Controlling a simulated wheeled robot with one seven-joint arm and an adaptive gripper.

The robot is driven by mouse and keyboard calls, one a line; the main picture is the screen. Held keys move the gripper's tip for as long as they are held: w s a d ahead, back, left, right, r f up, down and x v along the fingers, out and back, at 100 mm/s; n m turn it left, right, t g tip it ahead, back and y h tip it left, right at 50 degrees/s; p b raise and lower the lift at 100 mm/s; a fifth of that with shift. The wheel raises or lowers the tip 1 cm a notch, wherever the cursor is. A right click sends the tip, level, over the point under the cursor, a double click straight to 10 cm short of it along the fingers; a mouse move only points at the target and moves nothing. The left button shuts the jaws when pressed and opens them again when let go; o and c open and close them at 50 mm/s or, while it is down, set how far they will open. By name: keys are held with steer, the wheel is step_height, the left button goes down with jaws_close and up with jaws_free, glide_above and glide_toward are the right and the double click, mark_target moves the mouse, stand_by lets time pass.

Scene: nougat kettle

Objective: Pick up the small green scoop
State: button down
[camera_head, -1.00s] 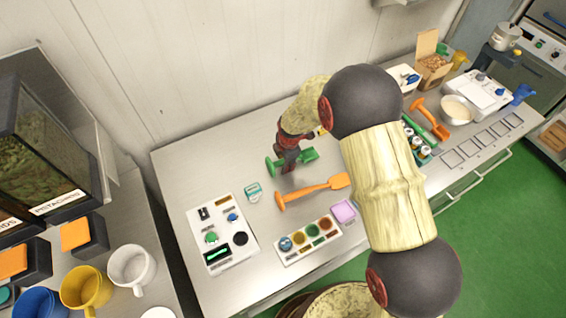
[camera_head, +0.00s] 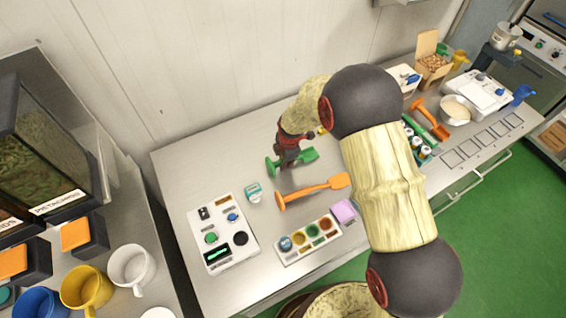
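A small green scoop (camera_head: 309,155) lies on the steel counter near its middle. Its green scoop end shows to the right of my gripper and its other green end to the left. My gripper (camera_head: 287,163) is down over the scoop's middle and covers that part. The fingers are dark and small here, so I cannot tell whether they are closed on the scoop or only around it. The scoop looks to be at counter level.
An orange spatula (camera_head: 315,190) lies just in front of the scoop. A white control panel (camera_head: 222,248), a small teal-white box (camera_head: 253,192) and a tray of coloured cups (camera_head: 296,250) stand nearer. The wall is behind.

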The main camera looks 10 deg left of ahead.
steer(key=shift+r, duration=0.15)
steer(key=shift+r, duration=0.2)
step_height(320, 180, up, 2)
steer(key=shift+w+r, duration=0.1)
steer(key=shift+r, duration=0.05)
steer(key=s+r+p, duration=0.3)
steer(key=s+r, duration=1.1)
steer(key=r, duration=0.1)
steer(key=shift+d, duration=0.35)
steer(key=shift+s, duration=0.15)
